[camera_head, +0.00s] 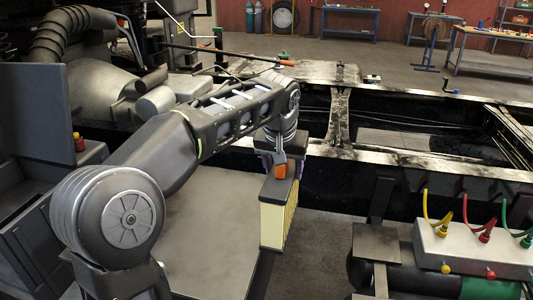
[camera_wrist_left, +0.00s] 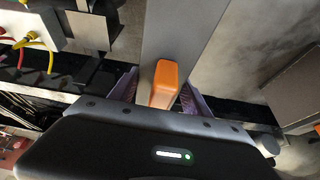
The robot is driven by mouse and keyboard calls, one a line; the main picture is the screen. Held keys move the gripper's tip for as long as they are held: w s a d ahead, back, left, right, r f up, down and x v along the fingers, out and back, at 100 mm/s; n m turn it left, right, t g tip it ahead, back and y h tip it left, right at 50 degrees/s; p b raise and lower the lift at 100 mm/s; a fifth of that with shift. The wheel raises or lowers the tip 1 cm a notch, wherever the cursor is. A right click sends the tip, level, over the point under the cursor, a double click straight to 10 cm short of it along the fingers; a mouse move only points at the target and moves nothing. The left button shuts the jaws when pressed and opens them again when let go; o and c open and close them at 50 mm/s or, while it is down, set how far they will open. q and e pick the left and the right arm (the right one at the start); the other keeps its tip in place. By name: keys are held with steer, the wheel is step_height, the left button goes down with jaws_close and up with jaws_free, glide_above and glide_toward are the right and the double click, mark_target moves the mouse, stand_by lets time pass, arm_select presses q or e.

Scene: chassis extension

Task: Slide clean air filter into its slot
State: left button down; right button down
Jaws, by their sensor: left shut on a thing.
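The air filter (camera_head: 272,222) is a box-shaped panel with pale yellow sides, a dark grey top and an orange handle. It hangs upright below my left gripper (camera_head: 284,160), near the middle of the head view. My left gripper is shut on its orange handle. In the left wrist view the filter's grey top (camera_wrist_left: 185,30) runs away from the gripper, and the orange handle (camera_wrist_left: 165,85) sits between the purple fingers. I cannot make out the filter's slot with certainty. My right gripper is not in view.
A grey plate (camera_head: 205,240) lies left of the filter. The dark chassis frame (camera_head: 420,163) runs behind it. A pale box with coloured hoses (camera_head: 470,245) stands at the right, above a dark green cylinder. A dark grey housing (camera_head: 35,215) stands at the left edge.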

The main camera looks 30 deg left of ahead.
arm_select(q)
steer(key=s+d+f+m, duration=0.1)
steer(key=d+f, duration=0.5)
steer(key=f, duration=0.4)
steer(key=s+d+f+m+h, duration=0.1)
steer(key=s+d+f+m, duration=0.1)
steer(key=d+f, duration=0.5)
step_height(320, 180, down, 3)
steer(key=shift+s+d, duration=0.2)
steer(key=shift+d, duration=0.05)
